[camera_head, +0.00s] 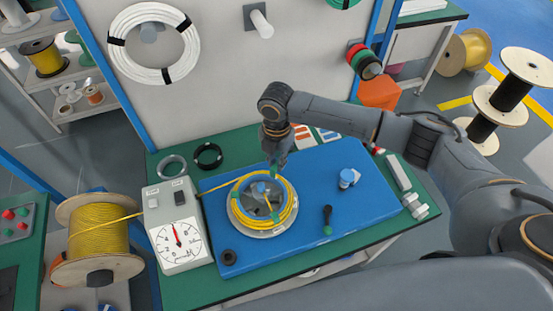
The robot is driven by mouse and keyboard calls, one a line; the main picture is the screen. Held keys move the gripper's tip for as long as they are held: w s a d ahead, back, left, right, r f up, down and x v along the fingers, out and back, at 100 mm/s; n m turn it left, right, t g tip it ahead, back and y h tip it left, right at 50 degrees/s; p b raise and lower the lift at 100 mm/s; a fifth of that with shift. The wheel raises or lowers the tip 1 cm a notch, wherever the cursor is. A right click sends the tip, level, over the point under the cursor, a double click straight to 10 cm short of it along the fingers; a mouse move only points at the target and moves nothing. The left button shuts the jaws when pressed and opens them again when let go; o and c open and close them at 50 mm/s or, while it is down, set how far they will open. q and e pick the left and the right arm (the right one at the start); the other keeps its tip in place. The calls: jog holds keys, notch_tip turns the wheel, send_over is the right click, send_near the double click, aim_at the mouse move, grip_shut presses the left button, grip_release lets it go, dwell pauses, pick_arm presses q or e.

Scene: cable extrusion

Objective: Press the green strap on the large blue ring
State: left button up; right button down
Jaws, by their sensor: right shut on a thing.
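A yellow cable coil (290,208) lies on a round grey winding dish (262,233) on a blue board (330,180). I do not clearly see a separate large blue ring; small blue parts show inside the coil. My right gripper (274,163) reaches down over the far edge of the coil. It is shut on what looks like the green strap (273,173), a small green piece at its fingertips. Whether the strap touches the coil is too small to tell. Another green piece (275,216) shows at the coil's near side. My left gripper is out of view.
A white gauge box (178,232) stands left of the coil, and yellow cable runs past it from a large spool (98,233). Black ring (208,156) lies behind.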

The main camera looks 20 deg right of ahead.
aim_at(276, 172)
jog(key=shift+f, duration=0.15)
jog(key=shift+f+b, duration=0.45)
jog(key=shift+f, duration=0.9)
jog(key=shift+f, duration=0.5)
jog(key=shift+s+f, duration=0.2)
dwell(1.0)
jog(key=c, duration=1.2)
grip_release()
jog(key=shift+w, duration=0.1)
jog(key=shift+r, duration=0.15)
